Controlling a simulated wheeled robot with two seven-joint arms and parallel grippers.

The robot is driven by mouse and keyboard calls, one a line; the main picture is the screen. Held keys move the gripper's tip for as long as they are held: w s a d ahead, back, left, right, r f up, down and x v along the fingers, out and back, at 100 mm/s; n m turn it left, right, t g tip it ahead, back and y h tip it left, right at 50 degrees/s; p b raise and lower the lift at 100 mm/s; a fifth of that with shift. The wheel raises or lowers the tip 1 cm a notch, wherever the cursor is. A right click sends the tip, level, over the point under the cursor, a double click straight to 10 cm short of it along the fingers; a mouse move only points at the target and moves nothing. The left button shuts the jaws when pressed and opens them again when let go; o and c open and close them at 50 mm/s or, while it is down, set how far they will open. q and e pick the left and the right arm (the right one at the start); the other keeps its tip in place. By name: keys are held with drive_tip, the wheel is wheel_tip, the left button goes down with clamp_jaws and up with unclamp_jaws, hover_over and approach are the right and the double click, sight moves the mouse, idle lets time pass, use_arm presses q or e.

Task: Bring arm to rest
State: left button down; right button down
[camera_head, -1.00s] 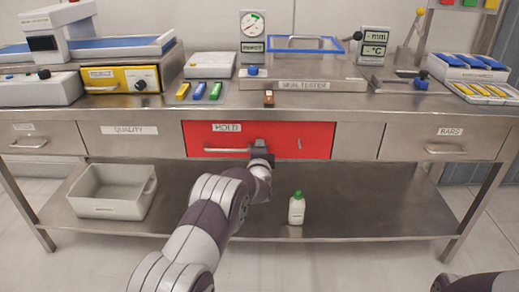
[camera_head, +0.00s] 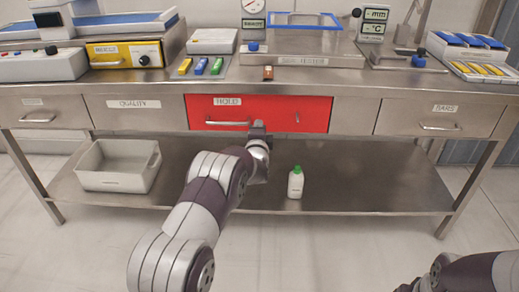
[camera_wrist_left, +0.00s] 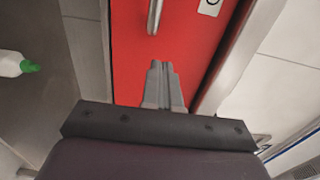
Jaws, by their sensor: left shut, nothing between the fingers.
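My left arm reaches up from the bottom of the head view. Its gripper (camera_head: 257,129) is in front of the lower edge of the red drawer front (camera_head: 314,114), right of the drawer's handle (camera_head: 227,123). In the left wrist view the gripper's fingers (camera_wrist_left: 162,70) are together and empty, with the red drawer front (camera_wrist_left: 190,45) and its handle (camera_wrist_left: 154,16) beyond them. The drawer looks closed. My right arm (camera_head: 460,272) shows at the bottom right; its gripper is out of frame.
The steel workbench (camera_head: 350,85) carries test instruments and coloured blocks. On its lower shelf (camera_head: 360,185) stand a grey bin (camera_head: 118,182) and a white bottle with a green cap (camera_head: 295,183); the bottle also shows in the left wrist view (camera_wrist_left: 10,64). Floor in front is clear.

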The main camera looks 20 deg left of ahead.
use_arm(q)
drive_tip(key=p+v, duration=0.2)
drive_tip(key=v, duration=0.7)
drive_tip(key=s+d+f+n+g+h, duration=0.4)
drive_tip(key=s+f+n+g, duration=0.45)
drive_tip(key=s+f, duration=0.3)
drive_tip(key=s+d+r+n+g+h, duration=0.1)
drive_tip(key=s+r+n+g, duration=0.25)
drive_tip(key=s, duration=0.85)
drive_tip(key=s+r+n+g, duration=0.3)
drive_tip(key=s+g, duration=0.2)
drive_tip(key=s, duration=0.8)
wheel_tip(320, 180, up, 28)
drive_tip(key=w+t+p, duration=0.1)
drive_tip(key=p, duration=2.6)
drive_tip(key=shift+d+r, duration=0.2)
